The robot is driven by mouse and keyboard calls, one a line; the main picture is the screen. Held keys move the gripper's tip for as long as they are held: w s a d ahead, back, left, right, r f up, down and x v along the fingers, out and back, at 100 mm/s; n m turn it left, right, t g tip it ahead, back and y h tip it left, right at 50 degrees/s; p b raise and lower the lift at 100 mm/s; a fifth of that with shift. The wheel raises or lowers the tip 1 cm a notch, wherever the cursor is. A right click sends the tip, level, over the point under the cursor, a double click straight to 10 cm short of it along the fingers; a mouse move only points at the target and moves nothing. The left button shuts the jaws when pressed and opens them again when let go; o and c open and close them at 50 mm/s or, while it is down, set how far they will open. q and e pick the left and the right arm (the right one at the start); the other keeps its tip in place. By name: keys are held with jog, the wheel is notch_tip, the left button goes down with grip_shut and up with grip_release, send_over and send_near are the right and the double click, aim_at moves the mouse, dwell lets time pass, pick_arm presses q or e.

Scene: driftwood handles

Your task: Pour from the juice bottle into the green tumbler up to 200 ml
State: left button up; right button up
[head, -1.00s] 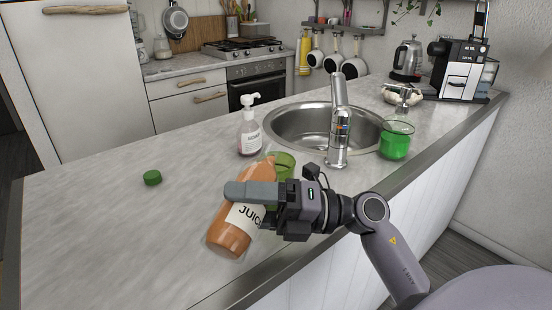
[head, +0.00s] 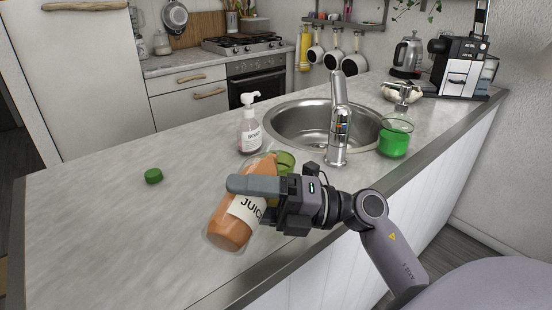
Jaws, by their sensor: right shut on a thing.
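The juice bottle (head: 231,231) holds orange juice and has a white label. My right gripper (head: 258,189) is shut on it. The bottle is tilted, its base toward the lower left and its neck toward the upper right. The green tumbler (head: 285,161) stands behind the gripper at the bottle's neck end, partly hidden by the bottle and gripper. The liquid level in the tumbler cannot be seen, nor whether juice is flowing. A green cap (head: 153,176) lies on the counter to the left. My left gripper is not in view.
A soap dispenser (head: 249,132) stands just behind the bottle. The sink (head: 290,125) and its tap (head: 338,130) are behind and right.

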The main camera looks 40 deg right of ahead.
jog(key=shift+w+d+r+m+t+p, duration=0.1)
jog(key=shift+r+m+t+p, duration=0.5)
jog(key=shift+r+m+p, duration=0.55)
dwell(2.1)
jog(key=shift+f, duration=0.25)
